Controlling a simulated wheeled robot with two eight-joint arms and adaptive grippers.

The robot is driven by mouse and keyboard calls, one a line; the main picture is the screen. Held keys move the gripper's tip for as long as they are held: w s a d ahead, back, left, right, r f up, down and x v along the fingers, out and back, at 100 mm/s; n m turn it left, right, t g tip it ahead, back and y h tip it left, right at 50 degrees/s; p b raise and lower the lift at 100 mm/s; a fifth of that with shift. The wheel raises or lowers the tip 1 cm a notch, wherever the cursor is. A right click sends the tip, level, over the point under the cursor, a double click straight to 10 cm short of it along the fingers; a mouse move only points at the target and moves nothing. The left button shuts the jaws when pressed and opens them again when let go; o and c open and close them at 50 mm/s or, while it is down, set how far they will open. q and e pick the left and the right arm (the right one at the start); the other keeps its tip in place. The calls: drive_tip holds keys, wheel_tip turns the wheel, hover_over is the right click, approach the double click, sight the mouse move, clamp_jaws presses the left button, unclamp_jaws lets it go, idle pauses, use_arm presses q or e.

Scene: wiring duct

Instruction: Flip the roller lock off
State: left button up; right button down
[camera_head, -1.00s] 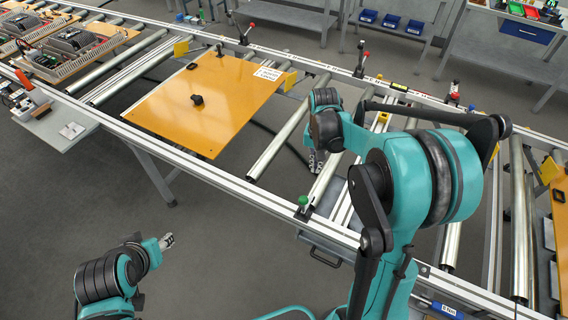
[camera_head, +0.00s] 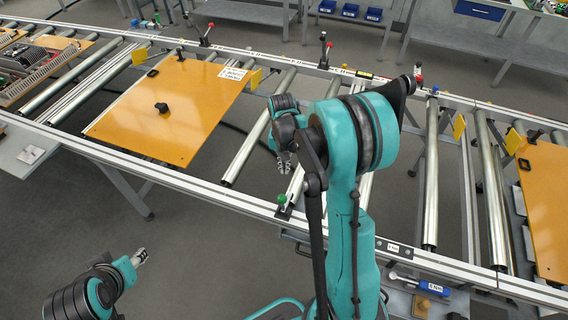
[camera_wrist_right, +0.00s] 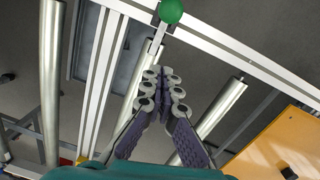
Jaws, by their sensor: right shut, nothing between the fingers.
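A small lever with a green knob (camera_head: 282,198) stands on the near rail of the roller conveyor, and I take it as the roller lock. In the right wrist view its green ball (camera_wrist_right: 171,11) is at the top edge, upright on a pale stem over the rail. My right gripper (camera_head: 287,168) is shut and empty, pointing down just behind the knob. In the wrist view its fingertips (camera_wrist_right: 163,75) are together, below the knob and apart from it. My left gripper (camera_head: 139,256) is at the lower left, away from the conveyor; its jaws are too small to judge.
An orange panel (camera_head: 165,110) with a black knob lies on the conveyor left of my right arm. Another orange panel (camera_head: 545,205) is at the right. Red-knobbed levers (camera_head: 323,38) stand along the far rail. Bare rollers (camera_head: 432,180) lie between. Floor is open at the front left.

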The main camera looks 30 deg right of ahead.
sight(286, 197)
use_arm(q)
drive_tip(key=shift+f+b, duration=0.75)
drive_tip(key=shift+f, duration=0.2)
use_arm(e)
drive_tip(key=s+a+f, duration=0.2)
drive_tip(key=s+f, duration=0.1)
drive_tip(key=f, duration=0.2)
drive_tip(key=shift+s+a+f, duration=0.15)
drive_tip(key=shift+a+f, duration=0.1)
use_arm(q)
drive_tip(key=shift+f, duration=0.1)
use_arm(e)
drive_tip(key=shift+a, duration=0.1)
